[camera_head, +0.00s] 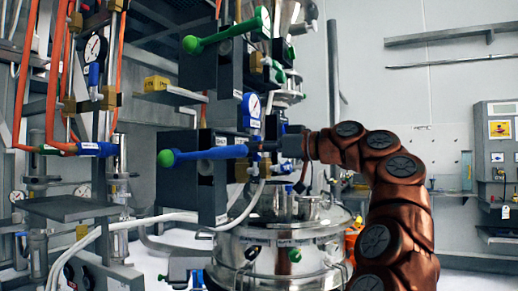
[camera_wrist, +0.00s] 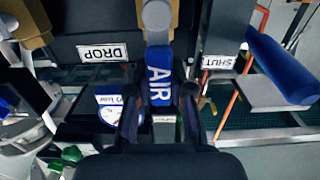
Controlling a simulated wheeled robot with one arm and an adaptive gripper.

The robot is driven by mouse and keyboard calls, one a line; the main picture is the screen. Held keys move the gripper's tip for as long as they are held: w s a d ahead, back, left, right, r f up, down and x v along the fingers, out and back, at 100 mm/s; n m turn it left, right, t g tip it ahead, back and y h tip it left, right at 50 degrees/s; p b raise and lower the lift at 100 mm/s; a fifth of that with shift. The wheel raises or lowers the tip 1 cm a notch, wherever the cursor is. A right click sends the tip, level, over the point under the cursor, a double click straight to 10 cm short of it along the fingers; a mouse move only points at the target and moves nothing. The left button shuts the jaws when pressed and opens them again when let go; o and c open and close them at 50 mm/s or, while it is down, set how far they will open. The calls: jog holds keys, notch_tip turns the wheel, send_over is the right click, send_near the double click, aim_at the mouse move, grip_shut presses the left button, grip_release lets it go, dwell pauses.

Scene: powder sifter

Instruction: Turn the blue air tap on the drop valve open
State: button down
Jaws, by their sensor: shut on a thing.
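The blue air tap (camera_wrist: 159,82), marked AIR, is in the middle of the wrist view, its lever pointing down the picture from a grey round pivot. My gripper (camera_wrist: 160,112) has one dark finger on each side of the lever and is shut on it. In the head view my gripper (camera_head: 284,143) reaches in from the right to the dark valve box. There I cannot make out the tap, which is mostly hidden at the fingers. A DROP label (camera_wrist: 103,52) is left of the tap in the wrist view, and a SHUT label (camera_wrist: 219,62) is right of it.
A green lever (camera_head: 222,36) is above. A blue-rimmed gauge (camera_head: 252,104) sits close above my gripper. A steel vessel (camera_head: 275,250) stands below. Pipes and hoses crowd the left.

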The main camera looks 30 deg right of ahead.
jog(key=c, duration=1)
grip_release()
jog(key=shift+s, duration=0.1)
jog(key=v, duration=1.2)
